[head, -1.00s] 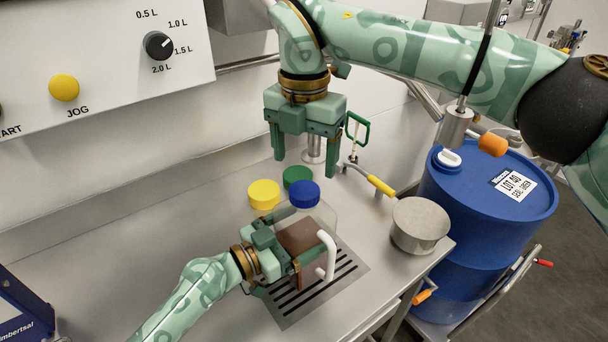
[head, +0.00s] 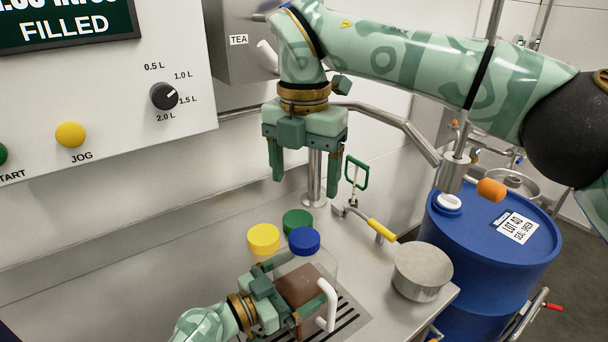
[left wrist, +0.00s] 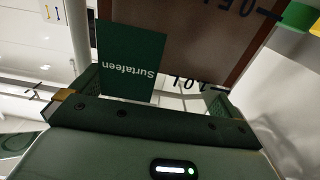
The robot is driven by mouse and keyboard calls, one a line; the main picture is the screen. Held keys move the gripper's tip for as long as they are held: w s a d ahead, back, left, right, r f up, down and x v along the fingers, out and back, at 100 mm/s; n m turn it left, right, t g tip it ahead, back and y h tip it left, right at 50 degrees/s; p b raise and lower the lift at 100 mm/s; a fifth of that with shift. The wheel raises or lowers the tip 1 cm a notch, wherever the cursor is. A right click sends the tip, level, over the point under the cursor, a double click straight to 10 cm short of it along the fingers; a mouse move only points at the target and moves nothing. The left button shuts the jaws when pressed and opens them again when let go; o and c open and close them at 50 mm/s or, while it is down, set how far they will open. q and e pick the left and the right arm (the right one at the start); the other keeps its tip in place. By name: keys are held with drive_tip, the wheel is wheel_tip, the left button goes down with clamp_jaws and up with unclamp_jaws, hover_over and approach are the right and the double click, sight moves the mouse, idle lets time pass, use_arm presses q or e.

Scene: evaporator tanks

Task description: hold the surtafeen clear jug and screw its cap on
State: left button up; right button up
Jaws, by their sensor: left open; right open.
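The clear jug (head: 302,284) stands on the counter's slotted drain, with brown liquid inside and a white handle on its right. Its green Surtafeen label (left wrist: 130,62) faces the left wrist view, upside down. My left gripper (head: 291,300) is open at the jug's left side, its fingers beside the body. A blue cap (head: 304,240) appears at the jug's top end; I cannot tell whether it rests on the neck or stands behind. A yellow cap (head: 263,239) and a green cap (head: 297,222) lie on the counter behind. My right gripper (head: 305,180) is open and empty above the caps.
A steel pot (head: 422,272) and a yellow-handled valve (head: 381,230) are right of the jug. A green-handled valve (head: 356,173) is beside my right gripper. A blue drum (head: 485,245) stands past the counter's right edge. A control panel (head: 110,95) is at upper left.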

drive_tip(key=f+b, duration=0.1)
drive_tip(key=f, duration=0.1)
drive_tip(key=w+f+b, duration=0.1)
drive_tip(key=f+b, duration=0.1)
drive_tip(key=shift+f, duration=0.3)
use_arm(q)
drive_tip(key=v, duration=1.6)
drive_tip(key=shift+a, duration=0.1)
